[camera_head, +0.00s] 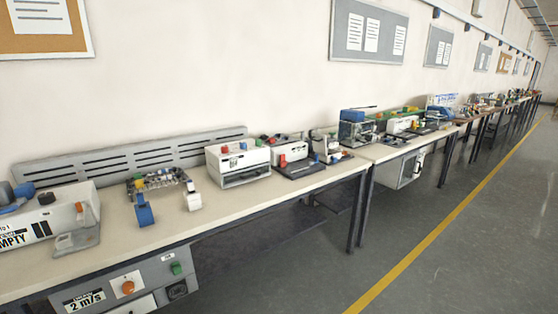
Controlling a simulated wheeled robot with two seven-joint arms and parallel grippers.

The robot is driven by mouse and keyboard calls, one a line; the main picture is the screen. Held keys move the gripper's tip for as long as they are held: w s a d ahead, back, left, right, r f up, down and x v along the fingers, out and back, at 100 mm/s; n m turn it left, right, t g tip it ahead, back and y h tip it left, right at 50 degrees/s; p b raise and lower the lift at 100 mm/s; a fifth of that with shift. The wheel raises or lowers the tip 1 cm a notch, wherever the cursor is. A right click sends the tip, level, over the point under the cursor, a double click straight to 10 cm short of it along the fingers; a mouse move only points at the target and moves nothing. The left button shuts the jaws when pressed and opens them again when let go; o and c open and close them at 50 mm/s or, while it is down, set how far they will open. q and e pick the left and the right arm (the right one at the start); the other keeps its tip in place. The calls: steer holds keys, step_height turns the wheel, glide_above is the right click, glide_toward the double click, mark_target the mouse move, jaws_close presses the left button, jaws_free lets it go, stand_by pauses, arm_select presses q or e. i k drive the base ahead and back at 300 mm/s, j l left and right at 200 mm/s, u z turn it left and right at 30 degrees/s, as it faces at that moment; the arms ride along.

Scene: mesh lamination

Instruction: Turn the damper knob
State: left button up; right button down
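An orange round knob (128,287) sits on the front of a grey control box (150,277) under the near edge of the bench. A label reading "2 m/s" (84,300) is to its left, and a green button or switch (176,268) is to its right. I take the orange knob to be the damper knob, but its small caption is too small to read. Its setting cannot be told clearly. Neither of my grippers is in view, and nothing touches the knob.
The long bench (225,205) holds a white machine marked "EMPTY" (50,215), a small rig with blue and white feet (160,185) and a white box machine (238,160). Bench legs (357,215) stand at the right. The grey floor (400,230) beside the bench is clear.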

mark_target(128, 287)
steer(key=u, duration=1.55)
